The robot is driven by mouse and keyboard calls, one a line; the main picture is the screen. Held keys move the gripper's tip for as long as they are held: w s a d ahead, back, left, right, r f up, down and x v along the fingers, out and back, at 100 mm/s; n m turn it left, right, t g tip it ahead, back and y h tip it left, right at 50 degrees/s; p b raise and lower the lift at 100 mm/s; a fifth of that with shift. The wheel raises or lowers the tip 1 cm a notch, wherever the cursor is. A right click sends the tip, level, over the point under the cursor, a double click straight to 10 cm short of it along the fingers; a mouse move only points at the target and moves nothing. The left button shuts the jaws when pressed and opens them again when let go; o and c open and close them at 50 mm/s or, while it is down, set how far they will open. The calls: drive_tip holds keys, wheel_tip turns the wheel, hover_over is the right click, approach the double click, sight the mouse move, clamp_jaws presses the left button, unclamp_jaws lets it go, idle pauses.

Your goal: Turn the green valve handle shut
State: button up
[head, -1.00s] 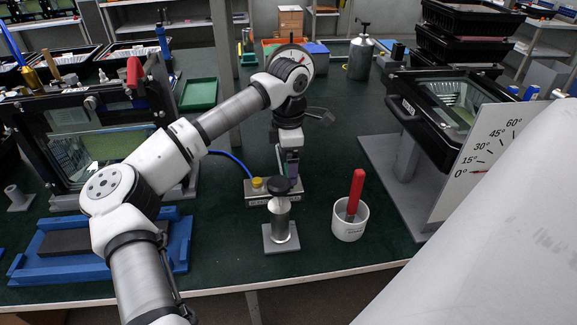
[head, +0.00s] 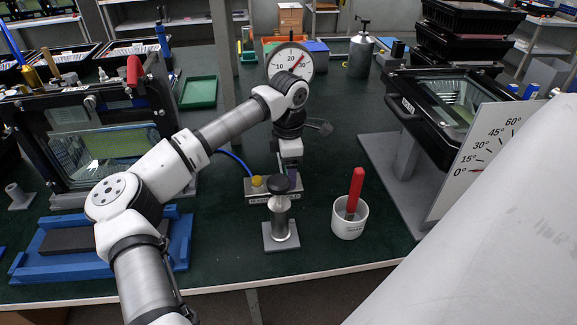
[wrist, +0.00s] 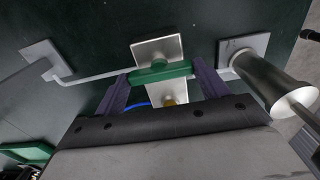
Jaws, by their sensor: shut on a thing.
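The green valve handle (wrist: 161,72) lies across a pale metal valve block (wrist: 158,48) in the wrist view. My gripper (wrist: 161,76) is shut on the handle, with one dark purple finger at each end of it. The handle is hidden there by my wrist and the post. A yellow cap (head: 257,182) and a blue hose (head: 232,160) are at the block's left.
A dial gauge (head: 291,62) stands behind my wrist. A floodlight housing (head: 440,105) is at the right.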

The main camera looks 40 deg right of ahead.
drive_tip(key=m+b, duration=0.1)
drive_tip(key=m, duration=0.7)
drive_tip(key=shift+m+b, duration=0.3)
drive_tip(key=shift+b, duration=0.05)
drive_tip(key=m, duration=0.9)
drive_tip(key=shift+m, duration=0.3)
idle(0.4)
drive_tip(key=o, duration=1)
wheel_tip(320, 180, up, 14)
drive_tip(key=shift+f, duration=0.1)
